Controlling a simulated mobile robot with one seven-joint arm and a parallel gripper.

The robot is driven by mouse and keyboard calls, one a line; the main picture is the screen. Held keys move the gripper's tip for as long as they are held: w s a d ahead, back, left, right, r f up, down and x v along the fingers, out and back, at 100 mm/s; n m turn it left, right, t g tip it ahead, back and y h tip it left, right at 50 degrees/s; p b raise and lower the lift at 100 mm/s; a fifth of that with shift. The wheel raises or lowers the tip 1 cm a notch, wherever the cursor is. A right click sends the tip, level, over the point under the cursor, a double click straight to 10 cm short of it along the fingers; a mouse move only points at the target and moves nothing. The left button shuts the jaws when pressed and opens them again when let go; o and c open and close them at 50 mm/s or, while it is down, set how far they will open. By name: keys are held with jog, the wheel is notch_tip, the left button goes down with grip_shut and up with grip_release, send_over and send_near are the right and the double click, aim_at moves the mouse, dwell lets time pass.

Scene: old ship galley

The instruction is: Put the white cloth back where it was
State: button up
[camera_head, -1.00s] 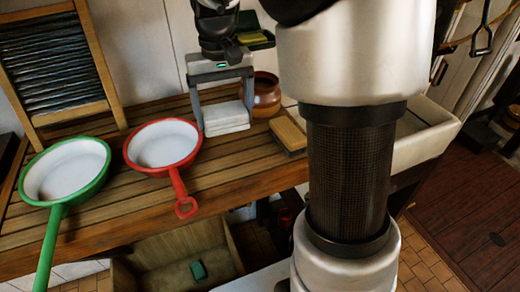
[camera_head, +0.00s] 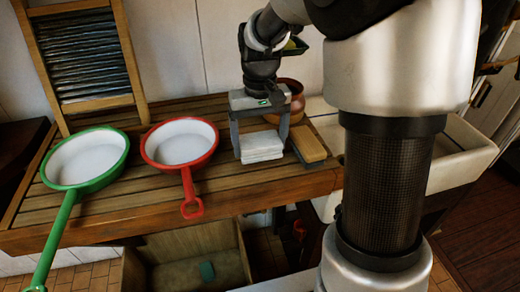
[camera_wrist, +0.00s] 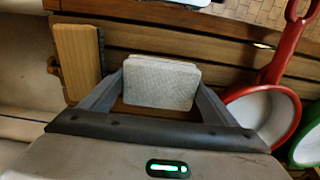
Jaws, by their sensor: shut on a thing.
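The white cloth (camera_head: 261,146) is a folded, flat stack at the right part of the slatted wooden counter. My gripper (camera_head: 260,138) comes down from above, with one finger at each side of the cloth, and is shut on it. The cloth looks low at the counter top; I cannot tell whether it touches the slats. In the wrist view the cloth (camera_wrist: 161,82) sits between the two grey fingers, its textured face showing.
A tan wooden block (camera_head: 307,144) lies close to the right of the cloth. A brown pot (camera_head: 294,96) stands behind. A red-rimmed pan (camera_head: 180,146) and a green-rimmed pan (camera_head: 85,160) lie left. A washboard (camera_head: 84,52) leans on the wall. A white sink (camera_head: 455,155) is right.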

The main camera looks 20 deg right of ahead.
jog(key=shift+f, duration=1.2)
jog(key=shift+f, duration=0.1)
jog(key=o, duration=1.1)
